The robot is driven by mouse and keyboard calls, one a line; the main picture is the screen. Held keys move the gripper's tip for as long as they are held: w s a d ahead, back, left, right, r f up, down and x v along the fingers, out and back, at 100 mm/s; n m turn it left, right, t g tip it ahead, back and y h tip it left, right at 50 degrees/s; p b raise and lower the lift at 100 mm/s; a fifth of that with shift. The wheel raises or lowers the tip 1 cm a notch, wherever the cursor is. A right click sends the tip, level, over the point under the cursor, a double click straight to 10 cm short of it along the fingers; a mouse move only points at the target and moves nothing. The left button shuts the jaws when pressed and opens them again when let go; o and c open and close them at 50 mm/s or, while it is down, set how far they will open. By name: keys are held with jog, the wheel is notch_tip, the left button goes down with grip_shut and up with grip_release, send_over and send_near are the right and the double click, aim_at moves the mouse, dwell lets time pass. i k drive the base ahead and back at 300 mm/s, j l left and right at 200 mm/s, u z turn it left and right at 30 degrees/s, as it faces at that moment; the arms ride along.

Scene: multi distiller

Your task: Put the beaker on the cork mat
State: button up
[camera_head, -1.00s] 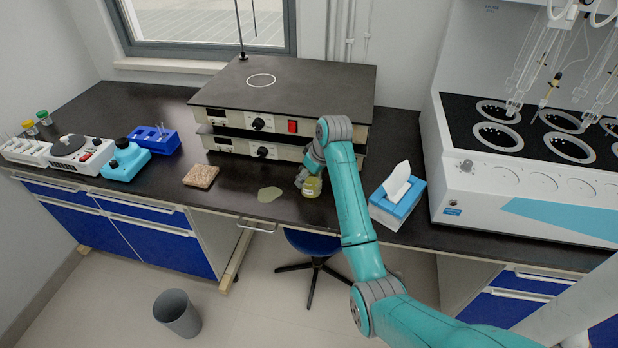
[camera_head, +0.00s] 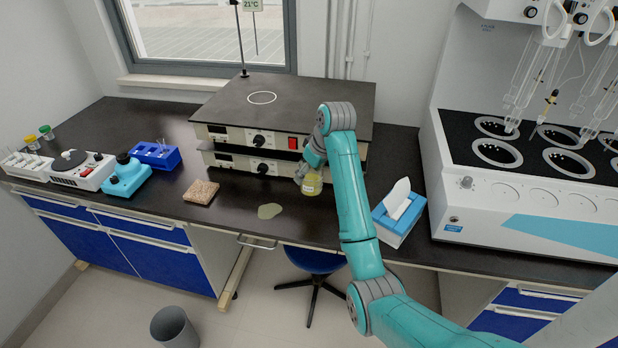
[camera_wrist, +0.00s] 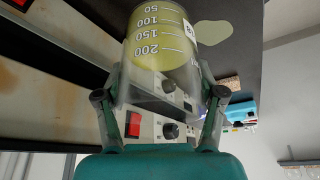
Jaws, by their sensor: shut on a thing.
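My gripper (camera_wrist: 160,95) is shut on the beaker (camera_wrist: 160,45), one finger on each side of the glass. The beaker holds yellow-green liquid and has white volume marks; the wrist view shows it upside down. In the head view the beaker (camera_head: 312,184) appears raised a little above the bench in front of the stacked instruments, with part of it behind my gripper. The cork mat (camera_head: 201,192) is a speckled brown square lying flat on the bench to the left of the beaker, with nothing on it.
A pale puddle-like patch (camera_head: 270,211) lies on the bench between beaker and mat. The stacked instruments (camera_head: 262,140) stand close behind the beaker. A tissue box (camera_head: 397,226) is to the right. A blue rack (camera_head: 155,155) and a teal device (camera_head: 124,178) stand left of the mat.

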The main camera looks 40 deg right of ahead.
aim_at(201, 189)
jog(key=i+j, duration=0.45)
jog(key=j, duration=0.15)
jog(key=i+j, duration=0.5)
jog(key=j, duration=0.1)
